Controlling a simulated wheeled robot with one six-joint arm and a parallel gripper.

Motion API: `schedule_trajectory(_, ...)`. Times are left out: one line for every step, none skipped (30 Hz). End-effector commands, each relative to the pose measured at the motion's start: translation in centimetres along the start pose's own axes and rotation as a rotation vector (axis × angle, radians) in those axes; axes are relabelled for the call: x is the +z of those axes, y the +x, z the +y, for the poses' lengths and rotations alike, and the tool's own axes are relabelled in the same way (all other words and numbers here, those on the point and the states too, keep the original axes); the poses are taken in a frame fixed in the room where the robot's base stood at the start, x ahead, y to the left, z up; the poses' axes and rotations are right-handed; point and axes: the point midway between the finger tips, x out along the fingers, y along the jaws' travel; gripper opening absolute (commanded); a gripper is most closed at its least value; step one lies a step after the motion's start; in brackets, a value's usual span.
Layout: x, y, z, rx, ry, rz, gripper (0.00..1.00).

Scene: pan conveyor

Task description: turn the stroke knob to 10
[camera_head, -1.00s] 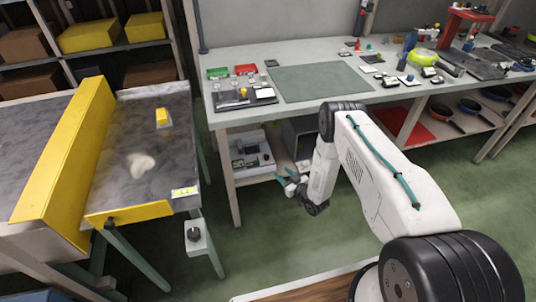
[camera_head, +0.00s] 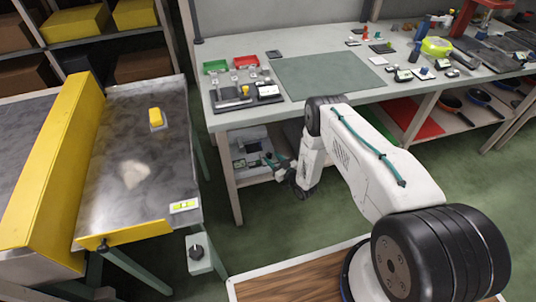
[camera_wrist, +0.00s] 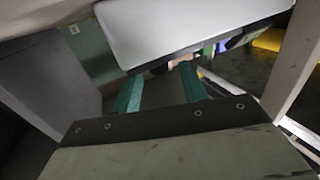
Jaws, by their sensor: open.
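A dark round knob (camera_head: 196,252) sits on a small pale grey-green box (camera_head: 207,263) at the front right corner of the shaking-table-like conveyor in the head view. I cannot read any label or scale on it. My gripper (camera_head: 275,166) is to the right of the knob and farther back, by the open shelf under the workbench, clear of the knob. In the wrist view its teal fingers (camera_wrist: 161,88) are apart with nothing between them. A pale panel lies just beyond the fingertips there. The knob does not show clearly in the wrist view.

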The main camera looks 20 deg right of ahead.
Motion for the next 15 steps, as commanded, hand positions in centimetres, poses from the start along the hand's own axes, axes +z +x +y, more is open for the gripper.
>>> schedule_trajectory(0.0,0.8,0.0,0.000,0.000,0.001,0.43)
schedule_trajectory(0.0,1.3,0.1,0.001,0.000,0.001,0.43)
schedule_trajectory(0.0,1.8,0.1,0.001,-0.001,0.001,0.43)
schedule_trajectory(0.0,2.1,0.1,0.001,-0.001,0.000,0.43)
schedule_trajectory(0.0,2.5,0.0,0.000,-0.001,0.000,0.43)
schedule_trajectory(0.0,2.8,0.0,0.000,-0.001,0.000,0.43)
schedule_trajectory(0.0,3.0,0.0,0.000,0.000,0.000,0.43)
schedule_trajectory(0.0,3.2,0.0,0.000,0.000,0.000,0.43)
schedule_trajectory(0.0,3.4,0.0,0.000,0.001,0.000,0.43)
schedule_trajectory(0.0,3.5,0.0,0.000,0.001,0.000,0.43)
schedule_trajectory(0.0,3.5,0.0,0.000,0.001,0.000,0.43)
schedule_trajectory(0.0,3.6,-0.1,0.000,0.001,-0.001,0.43)
schedule_trajectory(0.0,3.6,-0.1,0.000,0.001,-0.001,0.43)
schedule_trajectory(0.0,3.6,-0.1,0.000,0.001,-0.001,0.43)
schedule_trajectory(0.0,3.6,-0.1,-0.001,0.001,-0.001,0.43)
